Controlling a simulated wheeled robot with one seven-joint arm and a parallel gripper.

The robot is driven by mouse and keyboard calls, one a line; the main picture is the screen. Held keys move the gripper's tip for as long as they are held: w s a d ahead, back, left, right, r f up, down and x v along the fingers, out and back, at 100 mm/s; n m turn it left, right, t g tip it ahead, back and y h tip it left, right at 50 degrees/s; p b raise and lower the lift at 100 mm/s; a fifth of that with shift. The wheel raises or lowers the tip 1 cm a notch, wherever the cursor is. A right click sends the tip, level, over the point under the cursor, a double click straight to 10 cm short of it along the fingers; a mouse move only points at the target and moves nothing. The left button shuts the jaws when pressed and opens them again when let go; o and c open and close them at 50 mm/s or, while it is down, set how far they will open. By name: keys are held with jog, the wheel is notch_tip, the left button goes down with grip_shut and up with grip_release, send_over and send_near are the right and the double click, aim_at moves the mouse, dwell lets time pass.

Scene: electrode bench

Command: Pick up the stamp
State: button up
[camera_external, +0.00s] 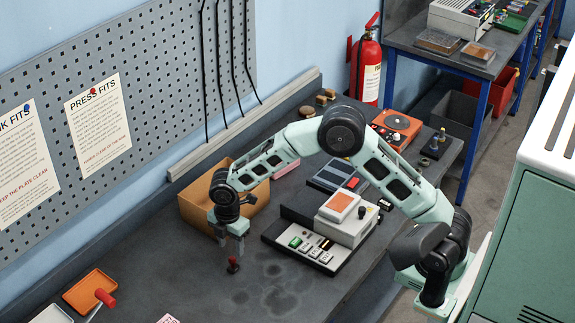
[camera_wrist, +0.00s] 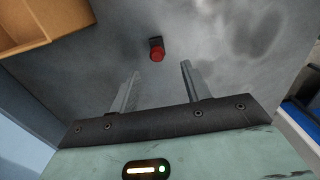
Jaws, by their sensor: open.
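The stamp (camera_external: 233,265) is a small dark block with a red knob, standing on the dark grey bench top (camera_external: 180,280). In the wrist view the stamp (camera_wrist: 157,50) shows upper centre, its red knob towards me, beyond the fingertips and roughly between their lines. My gripper (camera_external: 231,244) points down just above the stamp in the outside view. In the wrist view my gripper (camera_wrist: 161,70) has its two fingers spread with nothing between them. I see no contact with the stamp.
An open tan box (camera_external: 258,200) stands behind my gripper. To its right are a panel with coloured buttons (camera_external: 306,246) and a white device (camera_external: 345,228) with an orange top. An orange tray (camera_external: 92,291) and a red-handled tool (camera_external: 105,298) lie at the front left. Bench around the stamp is clear.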

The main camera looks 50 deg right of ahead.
aim_at(232, 258)
jog(key=f+p, duration=0.1)
jog(key=f, duration=0.3)
jog(key=f+p, duration=0.1)
jog(key=f, duration=0.3)
jog(key=shift+w+d+f, duration=0.1)
jog(key=shift+w+d, duration=0.05)
jog(key=shift+w, duration=0.05)
grip_shut()
